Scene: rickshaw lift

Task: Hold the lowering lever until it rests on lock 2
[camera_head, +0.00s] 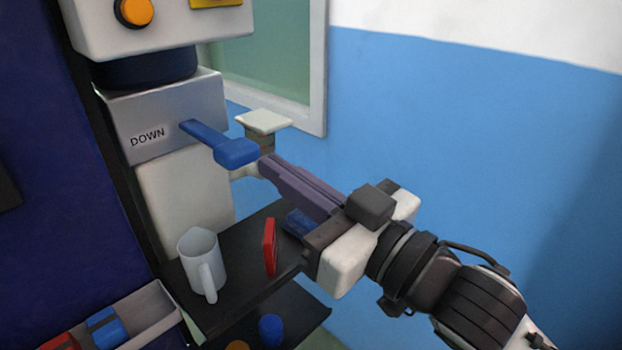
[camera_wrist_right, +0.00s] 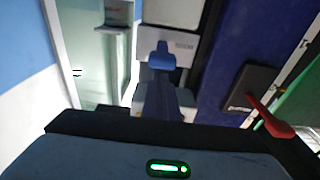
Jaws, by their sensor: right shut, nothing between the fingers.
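The blue lowering lever (camera_head: 222,146) sticks out of a grey box (camera_head: 165,118) marked DOWN on the lift column. It also shows in the right wrist view (camera_wrist_right: 162,56). My right gripper (camera_head: 264,165) reaches in from the right, shut and empty. Its fingertips are beside the lever's wide blue end, just right of and slightly below it. Whether they touch it I cannot tell. In the right wrist view the fingers (camera_wrist_right: 162,98) point at the lever's end. My left gripper is out of view. Lock 2 cannot be made out.
Below is a dark shelf (camera_head: 235,290) with a white mug (camera_head: 203,262) and a red object (camera_head: 269,247). A grey tray (camera_head: 155,305) holds red and blue items at lower left. An orange button (camera_head: 134,11) is above. The blue wall at right is clear.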

